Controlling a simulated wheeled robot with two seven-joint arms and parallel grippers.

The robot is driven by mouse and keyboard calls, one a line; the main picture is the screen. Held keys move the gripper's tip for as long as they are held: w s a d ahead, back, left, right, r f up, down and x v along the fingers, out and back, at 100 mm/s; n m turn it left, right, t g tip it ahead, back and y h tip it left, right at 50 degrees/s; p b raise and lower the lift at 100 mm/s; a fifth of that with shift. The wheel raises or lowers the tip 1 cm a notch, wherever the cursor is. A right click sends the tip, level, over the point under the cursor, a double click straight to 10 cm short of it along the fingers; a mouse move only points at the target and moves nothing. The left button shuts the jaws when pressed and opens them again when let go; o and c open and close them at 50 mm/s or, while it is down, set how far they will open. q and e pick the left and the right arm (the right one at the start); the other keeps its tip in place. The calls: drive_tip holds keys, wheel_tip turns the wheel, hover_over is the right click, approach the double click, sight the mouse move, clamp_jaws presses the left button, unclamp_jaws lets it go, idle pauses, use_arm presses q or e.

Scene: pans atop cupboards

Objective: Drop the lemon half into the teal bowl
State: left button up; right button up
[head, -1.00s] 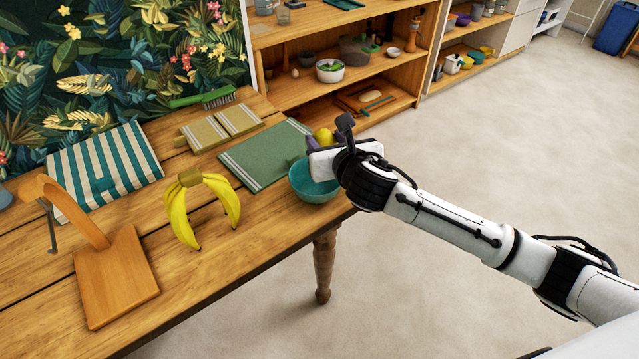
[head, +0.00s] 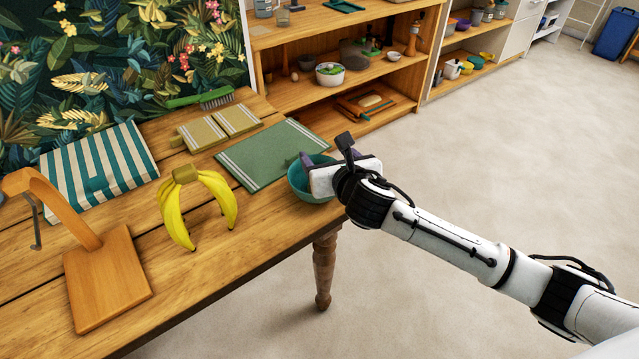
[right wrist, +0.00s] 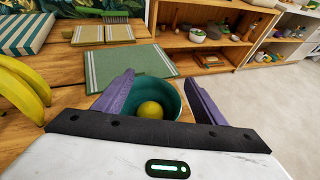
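The teal bowl (head: 313,194) stands near the right edge of the wooden table, partly covered by my right gripper in the head view. In the right wrist view the bowl (right wrist: 168,88) lies between and beyond the purple fingers. The yellow lemon half (right wrist: 150,111) shows inside the bowl's outline, between the spread fingers and touching neither; it is hidden in the head view. My right gripper (head: 316,163) is open over the bowl, and its fingers are wide apart in the right wrist view (right wrist: 160,78). My left gripper is not in view.
A green cloth (head: 272,153) lies behind the bowl. A striped teal cloth (head: 98,172), a beige cloth (head: 217,127) and a green brush (head: 200,98) lie farther back. Shelves (head: 345,75) stand behind; open floor lies right.

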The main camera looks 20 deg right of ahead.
drive_tip(key=v, duration=1)
drive_tip(key=shift+p, duration=0.35)
drive_tip(key=shift+s+r, duration=0.1)
drive_tip(key=s+a+f+m+g+y, duration=0.2)
drive_tip(key=s+a+f+m, duration=0.15)
drive_tip(key=f+m, duration=0.35)
drive_tip(key=s+a+f+m+g+y, duration=0.1)
drive_tip(key=s+a+f+m, duration=0.1)
drive_tip(key=s+f+m, duration=0.45)
drive_tip(key=s+d+f+m+g, duration=0.2)
drive_tip(key=s+f+m, duration=1.1)
drive_tip(key=m, duration=0.7)
drive_tip(key=shift+s+d+f, duration=0.4)
drive_tip(key=shift+s+d, duration=0.15)
drive_tip(key=shift+d, duration=0.35)
